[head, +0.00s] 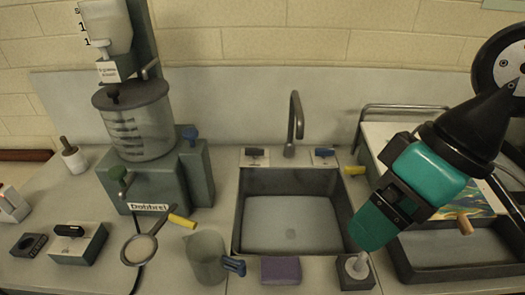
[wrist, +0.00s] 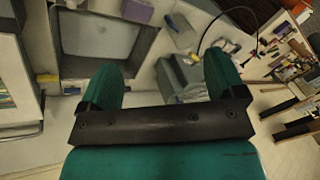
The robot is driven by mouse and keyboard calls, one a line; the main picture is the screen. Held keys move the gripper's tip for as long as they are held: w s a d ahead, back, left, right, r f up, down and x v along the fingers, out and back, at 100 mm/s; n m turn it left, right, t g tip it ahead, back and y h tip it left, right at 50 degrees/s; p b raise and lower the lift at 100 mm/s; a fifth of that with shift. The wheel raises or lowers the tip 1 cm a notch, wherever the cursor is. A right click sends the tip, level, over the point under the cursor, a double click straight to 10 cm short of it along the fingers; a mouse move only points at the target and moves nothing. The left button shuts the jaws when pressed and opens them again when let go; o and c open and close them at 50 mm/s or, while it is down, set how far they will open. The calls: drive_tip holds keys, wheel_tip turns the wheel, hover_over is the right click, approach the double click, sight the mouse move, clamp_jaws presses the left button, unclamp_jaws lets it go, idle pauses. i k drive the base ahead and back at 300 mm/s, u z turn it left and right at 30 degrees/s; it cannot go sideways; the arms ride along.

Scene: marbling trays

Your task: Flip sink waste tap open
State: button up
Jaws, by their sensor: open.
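The grey sink (head: 243,215) is set in the counter, with a grey spout (head: 293,125) behind it. A dark-handled tap (head: 254,153) on a pale plate stands behind its left corner, and a blue-handled tap (head: 325,154) behind its right. I cannot tell which is the waste tap. My gripper (head: 372,230) is at the sink's right side, pointing down, above a dark block with a pale knob (head: 357,266). In the wrist view the sink (wrist: 148,45) is at upper left. My gripper's fingers (wrist: 162,78) are apart, with nothing seen between them; neither tap is clear there.
A tall machine (head: 150,180) with a clear vessel stands left of the sink. A clear jug (head: 205,258) and purple sponge (head: 281,270) are in front. A dark tray (head: 400,265) lies right. A magnifier (head: 139,249) and switch box (head: 75,245) are at left.

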sight(254, 152)
drive_tip(key=k, duration=1.35)
drive_tip(key=u, duration=0.45)
drive_tip(key=i, duration=0.5)
drive_tip(key=u, duration=0.6)
drive_tip(key=i, duration=1.35)
drive_tip(key=z, duration=0.75)
